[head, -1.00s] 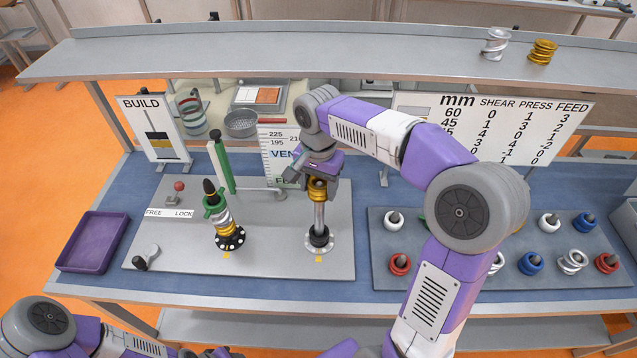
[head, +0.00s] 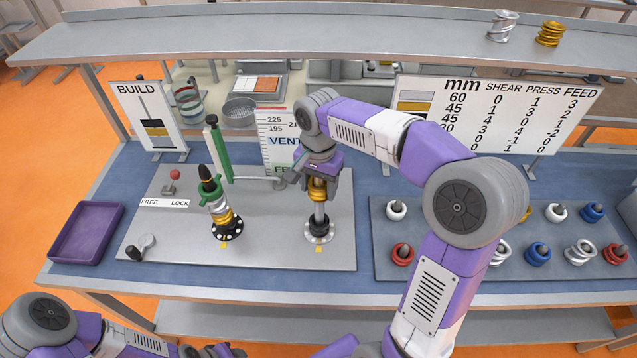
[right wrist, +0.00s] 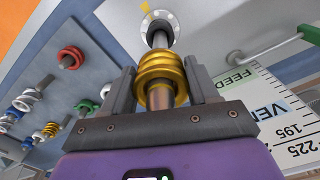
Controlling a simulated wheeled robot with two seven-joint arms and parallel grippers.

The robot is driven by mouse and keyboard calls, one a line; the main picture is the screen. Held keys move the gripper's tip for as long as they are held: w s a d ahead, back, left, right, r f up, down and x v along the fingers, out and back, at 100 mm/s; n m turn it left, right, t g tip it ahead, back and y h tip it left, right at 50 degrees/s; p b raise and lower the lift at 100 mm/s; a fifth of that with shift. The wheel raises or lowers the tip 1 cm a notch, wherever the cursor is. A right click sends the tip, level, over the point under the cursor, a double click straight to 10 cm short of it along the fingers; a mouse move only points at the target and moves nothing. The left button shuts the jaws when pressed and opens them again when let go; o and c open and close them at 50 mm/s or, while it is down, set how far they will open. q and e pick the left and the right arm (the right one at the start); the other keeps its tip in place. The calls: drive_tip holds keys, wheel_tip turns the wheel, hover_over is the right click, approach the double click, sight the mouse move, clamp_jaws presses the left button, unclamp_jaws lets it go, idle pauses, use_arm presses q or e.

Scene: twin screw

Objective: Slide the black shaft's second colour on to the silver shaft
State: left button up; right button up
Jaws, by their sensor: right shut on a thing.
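The silver shaft (head: 319,210) stands upright on a round flange at the right of the grey plate. My right gripper (head: 318,178) is shut on a gold screw element (head: 317,190), which sits around the upper part of this shaft. In the right wrist view the gold element (right wrist: 161,76) is between my fingers (right wrist: 163,90), and the shaft (right wrist: 160,35) runs through it towards the flange. The black shaft (head: 205,172) tilts slightly at the left, carrying green, silver, gold and black parts. My left gripper (head: 218,351) is at the bottom edge, its jaws unclear.
A BUILD card (head: 150,110) stands at the back left, with a purple tray (head: 86,232) at the left. A rack (head: 385,265) of coloured elements lies at the right. A height scale stands behind.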

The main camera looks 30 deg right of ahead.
drive_tip(key=o, duration=1.3)
drive_tip(key=shift+f, duration=0.1)
drive_tip(key=shift+o, duration=0.2)
wheel_tip(320, 180, up, 8)
drive_tip(key=shift+f+p, duration=0.2)
drive_tip(key=shift+p, duration=0.7)
